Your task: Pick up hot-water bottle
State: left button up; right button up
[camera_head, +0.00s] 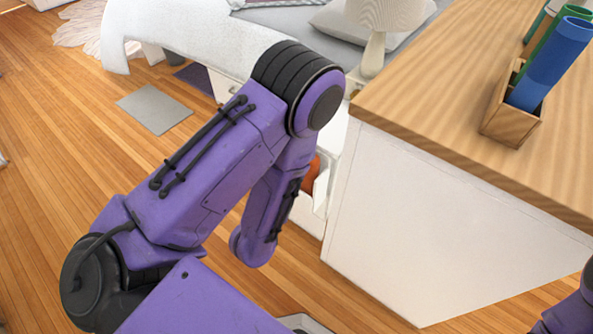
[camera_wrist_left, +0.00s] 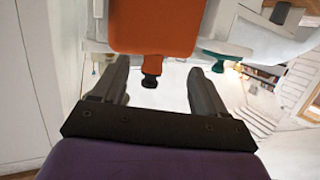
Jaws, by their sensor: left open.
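An orange hot-water bottle (camera_wrist_left: 153,25) with a black stopper hangs into the top of the left wrist view, stopper end towards me. My left gripper (camera_wrist_left: 158,68) is open, with one finger to each side of the stopper and neck. I cannot tell whether the fingers touch it. In the head view only a sliver of the orange bottle (camera_head: 311,176) shows behind my left arm, at an open white drawer (camera_head: 319,205). My left gripper is hidden there behind the arm. My right gripper is out of view; only part of its purple arm shows at the lower right.
A white cabinet with a wooden top (camera_head: 420,110) stands right of my left arm. A wooden holder (camera_head: 513,125) with blue and green cylinders is on it. A lamp (camera_head: 374,50) and a bed (camera_head: 285,18) are behind. Wooden floor on the left is mostly clear.

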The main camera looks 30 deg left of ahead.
pick_arm(q)
jog(key=w+a+t, duration=0.1)
jog(key=w, duration=0.3)
jog(key=w+a+r+t+b, duration=0.1)
jog(key=w, duration=0.3)
jog(key=w+a+b, duration=0.1)
jog(key=w, duration=0.2)
jog(key=shift+w+a+r+t+y, duration=0.3)
jog(key=shift+w+a+t, duration=0.05)
jog(key=shift+w+t, duration=0.05)
jog(key=shift+r, duration=0.1)
jog(key=c, duration=1)
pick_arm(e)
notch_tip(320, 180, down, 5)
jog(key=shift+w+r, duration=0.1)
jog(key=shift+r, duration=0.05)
